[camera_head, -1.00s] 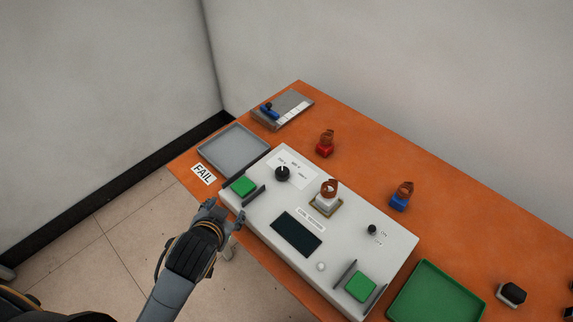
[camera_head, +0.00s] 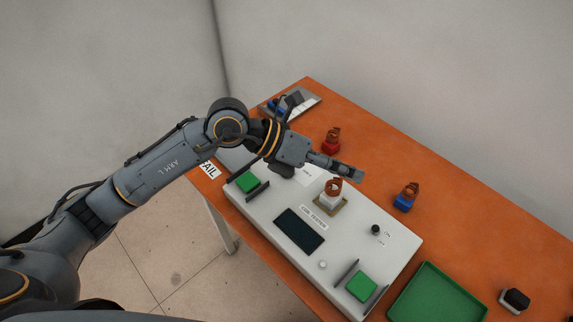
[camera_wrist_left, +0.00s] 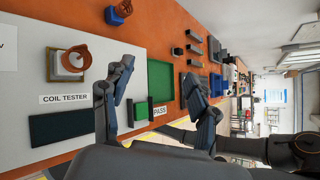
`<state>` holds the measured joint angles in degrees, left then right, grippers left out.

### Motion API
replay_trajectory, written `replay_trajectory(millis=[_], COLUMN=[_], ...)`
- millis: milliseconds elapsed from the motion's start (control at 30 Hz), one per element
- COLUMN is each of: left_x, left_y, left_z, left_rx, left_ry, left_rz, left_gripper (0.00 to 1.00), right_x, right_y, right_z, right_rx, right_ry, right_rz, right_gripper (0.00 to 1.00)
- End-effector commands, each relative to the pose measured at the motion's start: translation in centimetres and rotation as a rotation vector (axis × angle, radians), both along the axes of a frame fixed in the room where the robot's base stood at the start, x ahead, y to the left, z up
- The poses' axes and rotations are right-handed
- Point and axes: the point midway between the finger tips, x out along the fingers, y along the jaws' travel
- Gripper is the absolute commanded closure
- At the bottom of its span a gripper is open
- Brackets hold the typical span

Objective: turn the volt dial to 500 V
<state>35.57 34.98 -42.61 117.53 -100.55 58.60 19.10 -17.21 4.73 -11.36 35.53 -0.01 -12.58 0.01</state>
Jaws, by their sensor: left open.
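The white coil tester (camera_head: 265,208) lies on the orange table. Its volt dial, a black knob near the tester's far left corner, is hidden or nearly hidden behind my left wrist in the head view. My left gripper (camera_head: 342,169) is above the tester's far edge, pointing right, past the dial's place and close to the copper coil on its white base (camera_head: 332,196). In the left wrist view its two fingers (camera_wrist_left: 160,98) are apart with nothing between them, and the dial is not seen there. My right gripper is not in view.
A smaller black knob (camera_head: 375,229) is at the tester's right. Green buttons (camera_head: 248,181) sit at its ends. A red-based coil (camera_head: 331,141) and a blue-based coil (camera_head: 406,197) stand behind it.

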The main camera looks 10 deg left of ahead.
Motion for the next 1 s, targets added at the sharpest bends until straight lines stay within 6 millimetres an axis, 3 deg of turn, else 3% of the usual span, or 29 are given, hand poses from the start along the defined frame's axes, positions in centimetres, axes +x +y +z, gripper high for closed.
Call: replay_trajectory(millis=[100, 200, 300, 367, 567, 1000], left_x=[3.2, 5.2, 6.4, 6.7, 7.3, 10.1], left_y=[6.2, 11.1, 14.3, 15.3, 15.5, 13.5], left_z=[-3.5, -4.6, -4.7, -4.7, -6.2, -14.4], left_rx=[0.386, 0.614, 0.751, 0.793, 0.815, 0.811], left_ry=[-0.078, -0.104, -0.115, -0.116, -0.11, -0.11], left_rz=[0.039, 0.098, 0.147, 0.163, 0.172, 0.169], left_gripper=[0.4, 0.4, 0.4, 0.4, 0.4, 0.4], right_x=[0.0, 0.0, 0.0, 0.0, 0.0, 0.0], right_y=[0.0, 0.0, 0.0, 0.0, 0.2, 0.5], right_z=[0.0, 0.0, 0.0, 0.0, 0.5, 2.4], right_rx=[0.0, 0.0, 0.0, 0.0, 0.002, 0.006], right_ry=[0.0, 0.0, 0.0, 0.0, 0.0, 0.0], right_rz=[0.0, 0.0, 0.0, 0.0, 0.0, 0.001], right_gripper=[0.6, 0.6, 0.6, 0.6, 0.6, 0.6])
